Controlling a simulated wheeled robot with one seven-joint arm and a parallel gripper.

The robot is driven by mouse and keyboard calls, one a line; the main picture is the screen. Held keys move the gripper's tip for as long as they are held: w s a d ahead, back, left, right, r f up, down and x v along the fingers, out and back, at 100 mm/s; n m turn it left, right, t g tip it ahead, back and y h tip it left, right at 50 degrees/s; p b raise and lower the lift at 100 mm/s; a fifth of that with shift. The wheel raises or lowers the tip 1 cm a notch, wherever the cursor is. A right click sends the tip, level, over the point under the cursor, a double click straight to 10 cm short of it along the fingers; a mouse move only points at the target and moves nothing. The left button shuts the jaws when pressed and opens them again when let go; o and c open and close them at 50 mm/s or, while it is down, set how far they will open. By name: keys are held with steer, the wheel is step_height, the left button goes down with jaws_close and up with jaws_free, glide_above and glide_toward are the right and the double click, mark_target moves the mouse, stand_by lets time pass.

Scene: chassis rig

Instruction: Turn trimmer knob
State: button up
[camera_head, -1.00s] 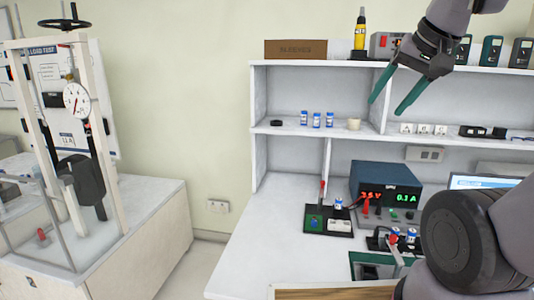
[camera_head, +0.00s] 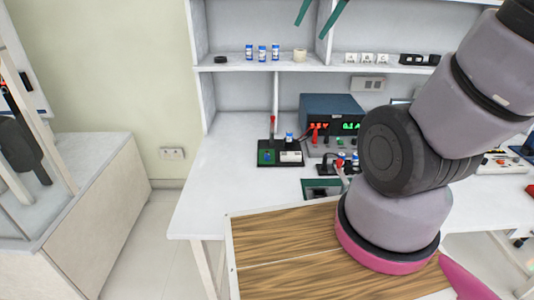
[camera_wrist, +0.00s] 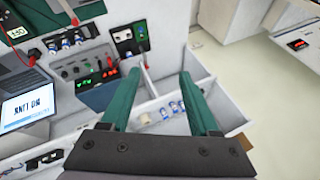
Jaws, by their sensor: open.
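A small black board (camera_head: 280,158) lies on the white bench, left of the power supply. It carries a green piece with a small blue part (camera_head: 267,156), perhaps the trimmer, but its knob is too small to make out. A red upright part (camera_head: 273,127) stands at its back edge. The board also shows in the wrist view (camera_wrist: 140,48). My gripper (camera_wrist: 160,78) has its two green fingers spread apart with nothing between them. In the head view only its fingertips (camera_head: 319,14) show at the top, up by the shelf and well above the board.
The power supply (camera_head: 332,112) with lit red digits stands right of the board. A shelf (camera_head: 263,66) with small blue-and-white bottles (camera_head: 262,54) and a tape roll (camera_head: 300,55) runs above. My arm hides part of the right bench. The left bench top is clear.

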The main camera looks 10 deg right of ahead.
steer(key=w+a+f+m+g, duration=0.1)
steer(key=w+f, duration=0.1)
steer(key=w, duration=0.3)
steer(key=w+f+g, duration=0.1)
steer(key=w+f, duration=0.2)
steer(key=w, duration=0.1)
steer(key=m+g+h, duration=0.3)
steer(key=m+g, duration=0.1)
glide_above(267, 155)
step_height(267, 155, down, 36)
step_height(267, 155, down, 11)
steer(key=shift+w+f, duration=0.1)
steer(key=shift+w, duration=0.05)
steer(key=shift+c, duration=0.4)
jaws_close()
steer(key=shift+d+n, duration=0.1)
steer(key=shift+n, duration=0.2)
